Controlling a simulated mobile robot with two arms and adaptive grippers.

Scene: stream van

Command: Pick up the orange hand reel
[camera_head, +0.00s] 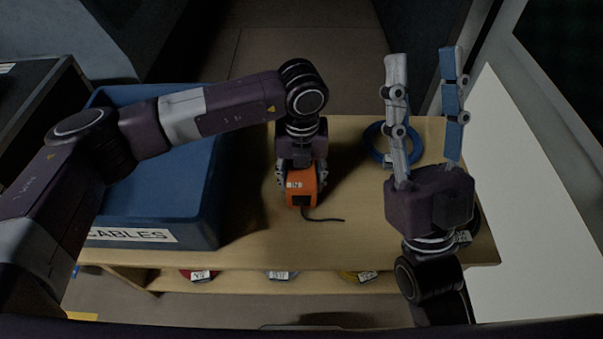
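The orange hand reel (301,184) stands on the wooden table (345,236), near its middle, with a short dark cable lying out to its right. My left gripper (300,178) comes down from above onto the reel. Its fingers lie along the left and right sides of the reel, seemingly against it. The reel's top is hidden by the gripper, and the reel appears to be at table level. My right gripper (426,75) is open and empty, its fingers pointing to the far side above the right of the table.
A blue bin (203,235) labelled CABLES stands on the left of the table. A blue cable coil (374,141) lies behind my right gripper, and a dark coil is partly hidden beside it. Several labelled coils sit on a lower shelf. The table's front middle is clear.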

